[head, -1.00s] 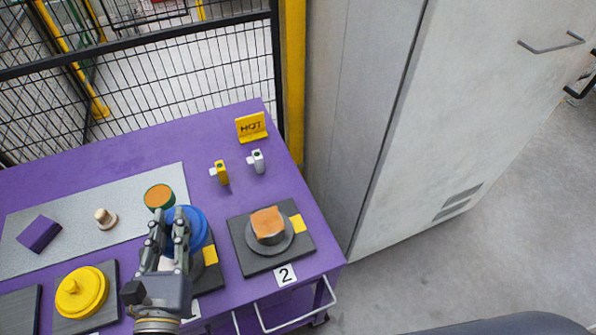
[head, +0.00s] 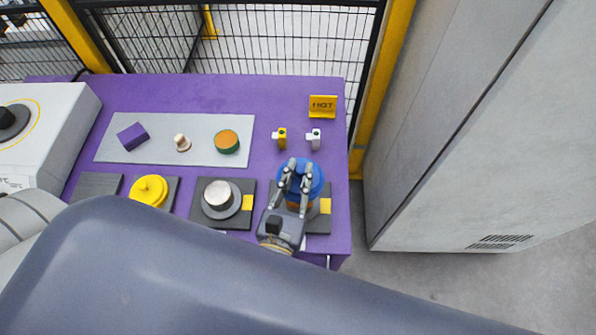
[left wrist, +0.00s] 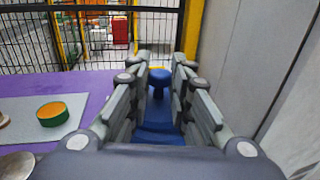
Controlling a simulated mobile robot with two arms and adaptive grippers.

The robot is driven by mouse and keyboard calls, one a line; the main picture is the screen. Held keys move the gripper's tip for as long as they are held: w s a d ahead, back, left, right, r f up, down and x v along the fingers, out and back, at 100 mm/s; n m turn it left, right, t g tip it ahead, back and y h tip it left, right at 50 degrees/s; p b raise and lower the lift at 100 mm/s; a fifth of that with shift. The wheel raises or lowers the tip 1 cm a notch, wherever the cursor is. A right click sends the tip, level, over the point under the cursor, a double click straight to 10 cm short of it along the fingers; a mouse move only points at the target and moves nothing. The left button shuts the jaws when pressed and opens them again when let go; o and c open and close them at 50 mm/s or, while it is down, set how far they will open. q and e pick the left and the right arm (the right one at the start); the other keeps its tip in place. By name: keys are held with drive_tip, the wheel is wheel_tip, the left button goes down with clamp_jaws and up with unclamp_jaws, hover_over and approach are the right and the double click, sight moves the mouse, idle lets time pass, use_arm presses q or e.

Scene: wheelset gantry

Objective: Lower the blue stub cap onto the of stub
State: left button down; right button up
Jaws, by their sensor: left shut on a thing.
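The blue stub cap (head: 318,182) is a round disc with a knob. My left gripper (head: 299,168) is shut on it, and the fingers lie on both sides of the blue knob (left wrist: 158,80) in the left wrist view. The cap is over the rightmost dark plate (head: 319,223), which has a yellow patch. A bit of orange (head: 293,206) from the stub shows below the cap; the rest is hidden. I cannot tell whether the cap touches the stub. My right gripper is not in view.
A bare metal stub (head: 218,195) stands on the plate to the left. Beyond it is a yellow cap (head: 149,190). A grey mat (head: 200,153) holds a green-orange disc (head: 227,141). Yellow and white small items and a HOT sign (head: 322,106) stand behind the cap.

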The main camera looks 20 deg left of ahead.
sight(294, 199)
use_arm(q)
drive_tip(key=shift+a+f, duration=0.1)
drive_tip(key=shift+f+b, duration=0.55)
drive_tip(key=shift+b, duration=0.1)
wheel_tip(294, 199, down, 4)
drive_tip(key=b, duration=0.3)
drive_tip(key=shift+b, duration=0.3)
drive_tip(key=shift+f, duration=0.25)
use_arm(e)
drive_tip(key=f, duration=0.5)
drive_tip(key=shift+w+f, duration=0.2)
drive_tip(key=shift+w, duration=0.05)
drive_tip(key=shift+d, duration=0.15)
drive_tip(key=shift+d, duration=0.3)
